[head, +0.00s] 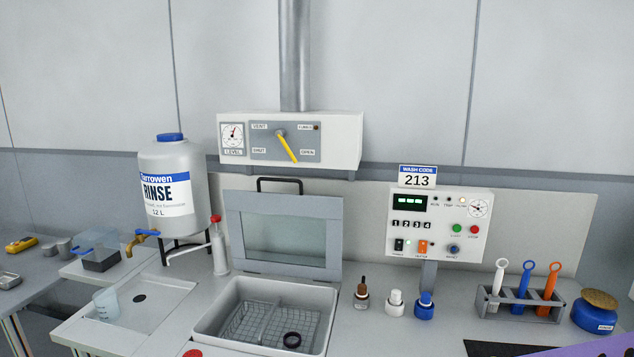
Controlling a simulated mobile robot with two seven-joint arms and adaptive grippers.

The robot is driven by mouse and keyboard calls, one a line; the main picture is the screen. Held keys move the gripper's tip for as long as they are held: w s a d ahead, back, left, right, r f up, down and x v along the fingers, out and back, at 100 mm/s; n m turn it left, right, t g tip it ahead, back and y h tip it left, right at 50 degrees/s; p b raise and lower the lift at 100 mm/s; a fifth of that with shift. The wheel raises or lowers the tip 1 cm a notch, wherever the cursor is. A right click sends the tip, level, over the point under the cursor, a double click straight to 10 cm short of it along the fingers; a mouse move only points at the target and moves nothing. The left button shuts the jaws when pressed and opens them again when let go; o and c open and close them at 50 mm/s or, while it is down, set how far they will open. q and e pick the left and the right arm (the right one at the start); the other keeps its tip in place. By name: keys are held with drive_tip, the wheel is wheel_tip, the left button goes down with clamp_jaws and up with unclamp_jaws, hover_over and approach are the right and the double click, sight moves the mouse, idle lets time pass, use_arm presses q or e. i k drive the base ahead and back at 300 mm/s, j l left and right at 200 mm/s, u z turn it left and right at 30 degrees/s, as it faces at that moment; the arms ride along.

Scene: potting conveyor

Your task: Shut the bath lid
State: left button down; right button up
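The bath lid (283,234) is a grey frame with a clear window and a dark handle (279,181) on its top edge. It stands upright, open, at the back of the bath. The bath (213,318) is a grey rectangular basin set in the counter, open at the top. A wire basket (250,325) sits inside it, with a dark ring (292,340) in its right part. Neither of my grippers shows in the head view.
A wash bottle (219,250) stands close left of the lid. A brown bottle (362,297), white bottle (396,304) and blue bottle (425,306) stand right of the bath. A control panel (440,224) and a vent box (340,140) are behind. A purple edge (600,346) shows bottom right.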

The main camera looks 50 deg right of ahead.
sight(330, 208)
drive_tip(key=j+z, duration=0.15)
drive_tip(key=z, duration=1.3)
